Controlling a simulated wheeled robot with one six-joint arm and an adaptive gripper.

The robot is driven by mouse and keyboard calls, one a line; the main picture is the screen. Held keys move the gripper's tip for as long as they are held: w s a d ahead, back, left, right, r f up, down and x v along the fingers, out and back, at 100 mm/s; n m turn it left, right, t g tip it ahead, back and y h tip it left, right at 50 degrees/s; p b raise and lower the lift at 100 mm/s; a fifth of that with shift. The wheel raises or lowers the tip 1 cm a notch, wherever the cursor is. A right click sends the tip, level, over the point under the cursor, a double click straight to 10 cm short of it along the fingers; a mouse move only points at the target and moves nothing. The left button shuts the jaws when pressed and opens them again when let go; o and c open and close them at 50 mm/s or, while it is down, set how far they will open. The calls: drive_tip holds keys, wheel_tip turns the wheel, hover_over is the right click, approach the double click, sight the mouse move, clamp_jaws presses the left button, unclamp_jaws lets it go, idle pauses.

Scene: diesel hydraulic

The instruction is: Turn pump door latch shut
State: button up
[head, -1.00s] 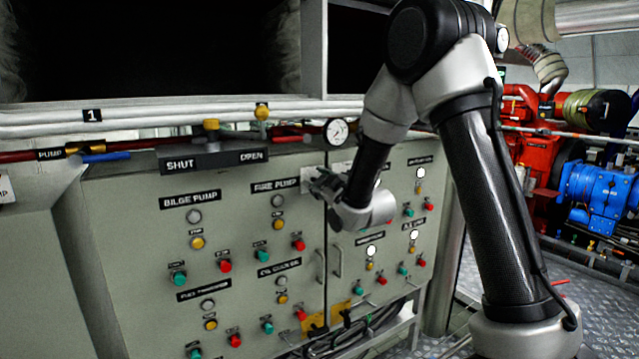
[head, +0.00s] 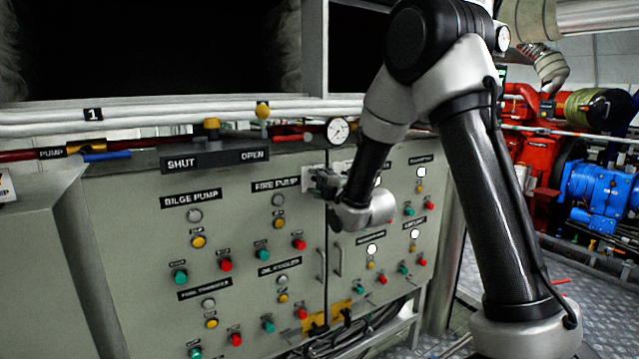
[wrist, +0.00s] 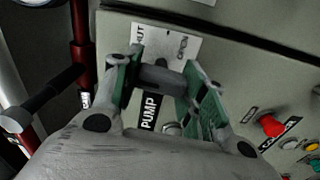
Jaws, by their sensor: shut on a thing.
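The pump door latch (wrist: 160,79) is a dark grey handle in the wrist view, between the green-padded fingers of my gripper (wrist: 163,68). My gripper is shut on it. Behind it is a white plate (wrist: 168,42) with the words SHUT and OPEN, partly covered by the fingers. In the head view my gripper (head: 322,182) is at the upper part of the panel, beside the door seam. The latch is hidden there by the fingers, and its exact angle is hard to tell.
The grey pump panel (head: 235,240) carries several buttons and lamps. Two door handles (head: 337,261) stand out below my gripper. A pressure gauge (head: 338,130) and pipes run above. A red button (wrist: 271,125) is right of the fingers in the wrist view.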

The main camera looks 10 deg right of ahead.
drive_tip(key=shift+n, duration=0.6)
drive_tip(key=o, duration=1)
drive_tip(key=shift+o, duration=0.2)
drive_tip(key=shift+s, duration=0.1)
drive_tip(key=v, duration=0.7)
drive_tip(key=shift+s, duration=0.1)
